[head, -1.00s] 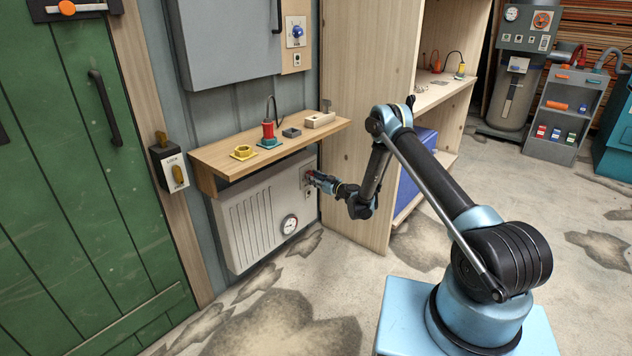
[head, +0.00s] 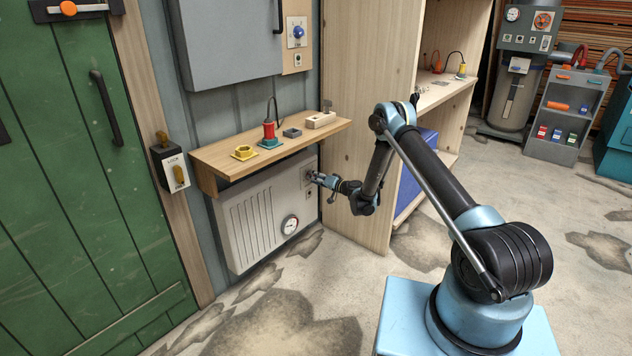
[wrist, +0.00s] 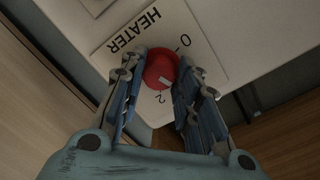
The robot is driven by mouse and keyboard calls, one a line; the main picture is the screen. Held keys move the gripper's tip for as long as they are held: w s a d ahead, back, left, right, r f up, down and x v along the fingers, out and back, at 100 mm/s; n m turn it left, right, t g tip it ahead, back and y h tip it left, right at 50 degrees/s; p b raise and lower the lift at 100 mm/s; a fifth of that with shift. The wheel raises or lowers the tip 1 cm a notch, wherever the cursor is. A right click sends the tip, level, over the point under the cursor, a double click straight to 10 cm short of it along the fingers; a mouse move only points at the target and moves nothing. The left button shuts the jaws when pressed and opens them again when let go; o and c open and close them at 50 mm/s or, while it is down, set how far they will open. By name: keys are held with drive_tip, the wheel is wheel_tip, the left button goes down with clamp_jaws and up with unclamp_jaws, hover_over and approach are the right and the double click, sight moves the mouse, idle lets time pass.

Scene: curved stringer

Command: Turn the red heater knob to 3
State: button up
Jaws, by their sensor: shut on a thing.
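The red heater knob (wrist: 161,70) shows in the wrist view on a pale plate (wrist: 125,48) marked HEATER. It has a pale mark on its lower side. The figures 0 and 2 show on the plate; I cannot see a 3, and part of the dial is hidden by the knob and fingers. My gripper (wrist: 163,78) is shut on the knob, one finger on each side. In the head view my gripper (head: 314,178) reaches the right end of the white heater (head: 245,222), and the knob is hidden there.
A wooden shelf (head: 215,157) juts out just above the heater, holding a red spool (head: 268,132) and a yellow ring (head: 243,153). A tall wooden panel (head: 358,120) stands close to the right of my gripper. A round gauge (head: 290,225) is low on the heater.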

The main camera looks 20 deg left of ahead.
drive_tip(key=m, duration=0.6)
drive_tip(key=m+g+y, duration=0.1)
drive_tip(key=m, duration=0.6)
drive_tip(key=shift+m, duration=0.3)
drive_tip(key=m, duration=0.5)
drive_tip(key=shift+f+y, duration=0.15)
drive_tip(key=shift+y, duration=0.15)
drive_tip(key=m, duration=0.5)
drive_tip(key=shift+m, duration=0.4)
drive_tip(key=o, duration=1.1)
drive_tip(key=shift+c, duration=0.2)
